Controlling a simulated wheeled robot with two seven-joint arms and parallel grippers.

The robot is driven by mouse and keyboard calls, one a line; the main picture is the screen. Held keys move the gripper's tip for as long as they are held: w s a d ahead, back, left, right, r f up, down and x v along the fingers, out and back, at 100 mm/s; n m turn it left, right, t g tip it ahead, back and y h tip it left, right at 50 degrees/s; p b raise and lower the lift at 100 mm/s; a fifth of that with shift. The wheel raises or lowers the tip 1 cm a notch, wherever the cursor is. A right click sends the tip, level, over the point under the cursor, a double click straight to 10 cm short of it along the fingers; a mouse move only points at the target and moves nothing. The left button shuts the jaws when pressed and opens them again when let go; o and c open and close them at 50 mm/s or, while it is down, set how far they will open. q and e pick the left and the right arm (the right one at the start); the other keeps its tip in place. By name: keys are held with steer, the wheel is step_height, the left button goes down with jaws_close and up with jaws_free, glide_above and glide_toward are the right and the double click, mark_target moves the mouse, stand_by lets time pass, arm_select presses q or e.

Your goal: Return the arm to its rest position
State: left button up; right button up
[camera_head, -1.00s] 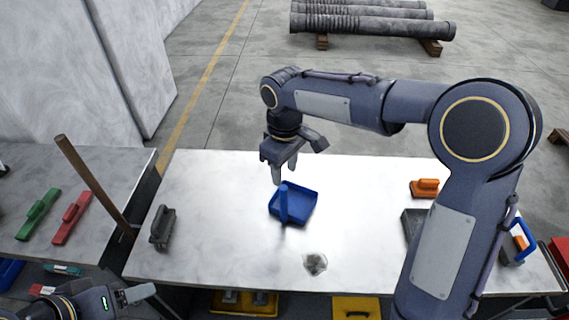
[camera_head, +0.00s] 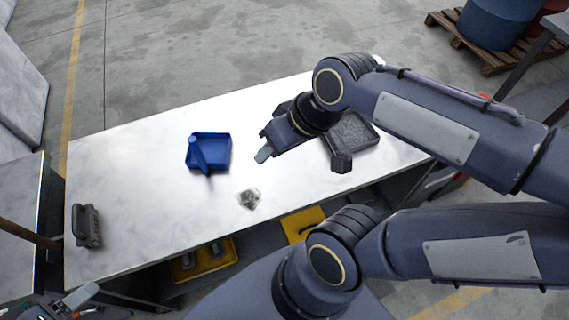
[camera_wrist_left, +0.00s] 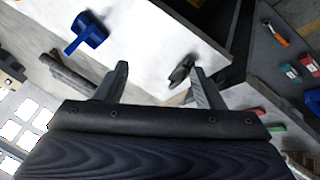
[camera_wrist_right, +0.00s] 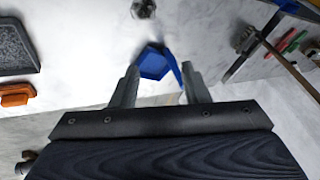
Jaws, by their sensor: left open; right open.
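My right gripper (camera_head: 302,158) is open and empty, over the right part of the pale table (camera_head: 130,155), in front of a dark grey tray (camera_head: 366,150) that it partly hides. In the right wrist view the open fingers (camera_wrist_right: 160,72) point toward the blue dustpan (camera_wrist_right: 153,63), apart from it.
The blue dustpan (camera_head: 221,152) lies on the table near a small pile of debris (camera_head: 249,197). A grey handled tool (camera_head: 87,225) stands at the left end. Yellow items (camera_head: 205,262) are below the front edge. A pallet with barrels (camera_head: 498,22) is behind right.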

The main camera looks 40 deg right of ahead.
steer(key=shift+s+a+f+m+t, duration=0.1)
steer(key=shift+s+f+m+t, duration=0.1)
steer(key=shift+s+f+m, duration=0.25)
steer(key=shift+s+a+f+m+t, duration=0.15)
steer(key=shift+s+f+t, duration=0.1)
steer(key=shift+s, duration=0.4)
steer(key=shift+s+f+m+t, duration=0.15)
steer(key=shift+s+f+m, duration=0.2)
steer(key=shift+s, duration=0.2)
